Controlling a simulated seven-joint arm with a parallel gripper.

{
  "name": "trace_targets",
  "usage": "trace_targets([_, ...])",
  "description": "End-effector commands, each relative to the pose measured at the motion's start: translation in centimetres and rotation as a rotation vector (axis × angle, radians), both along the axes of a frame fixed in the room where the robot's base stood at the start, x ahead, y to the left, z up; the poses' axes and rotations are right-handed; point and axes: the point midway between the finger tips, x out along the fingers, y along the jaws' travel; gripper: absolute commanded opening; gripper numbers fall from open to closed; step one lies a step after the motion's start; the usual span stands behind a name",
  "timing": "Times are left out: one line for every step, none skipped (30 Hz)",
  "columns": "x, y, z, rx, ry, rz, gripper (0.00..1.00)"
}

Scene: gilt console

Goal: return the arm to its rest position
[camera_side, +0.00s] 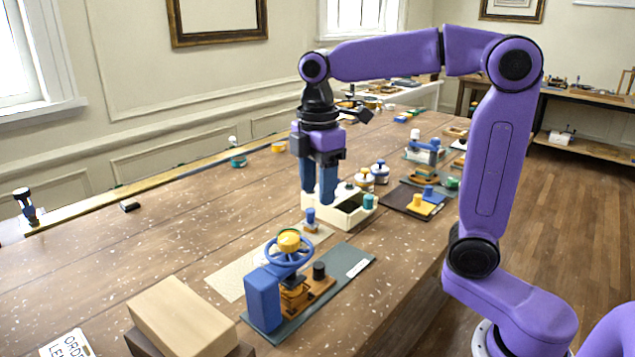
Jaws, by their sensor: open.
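My gripper (318,192) points straight down above the middle of the table, with two blue fingers. It is open, with a narrow gap between the fingers, and I see nothing held in it. In the picture its tips overlap the left part of an open cream box (352,222). A small blue knob (310,217) shows just below the tips. I cannot tell how high the fingers are above these things. My purple arm bends up and over from its base at the lower right.
A device with a blue handwheel (289,248) and blue block stands on a dark grey mat (352,254) in front. A cardboard-coloured box (183,318) sits at the near left. Small jars (380,172) and mats with blocks (418,203) lie behind. The table's left side (120,250) is mostly clear.

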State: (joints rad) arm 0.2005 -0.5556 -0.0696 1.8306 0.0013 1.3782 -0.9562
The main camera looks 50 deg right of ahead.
Motion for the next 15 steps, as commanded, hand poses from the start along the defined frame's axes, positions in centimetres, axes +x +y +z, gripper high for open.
trace_targets([0.0,0.0,0.0,0.0,0.0,0.0,0.52])
trace_targets([0.0,0.0,0.0,0.0,0.0,0.0,0.52])
trace_targets([0.0,0.0,0.0,0.0,0.0,0.0,0.52])
trace_targets([0.0,0.0,0.0,0.0,0.0,0.0,0.52])
trace_targets([0.0,0.0,0.0,0.0,0.0,0.0,0.52])
trace_targets([0.0,0.0,0.0,0.0,0.0,0.0,0.52])
trace_targets([0.0,0.0,0.0,0.0,0.0,0.0,0.52])
trace_targets([-0.1,0.0,0.0,0.0,0.0,0.0,0.52])
trace_targets([-0.2,0.1,-0.1,0.0,0.0,-0.001,0.52])
trace_targets([-0.3,0.1,-0.2,0.0,0.001,-0.002,0.52])
trace_targets([-0.5,0.2,-0.4,-0.001,0.001,-0.004,0.52])
trace_targets([-0.8,0.3,-0.6,0.0,0.0,-0.007,0.52])
trace_targets([-1.2,0.4,-0.8,0.0,0.0,-0.011,0.52])
trace_targets([-1.5,0.5,-1.0,0.001,-0.001,-0.013,0.52])
trace_targets([-2.1,0.7,-1.4,0.001,0.0,-0.019,0.52])
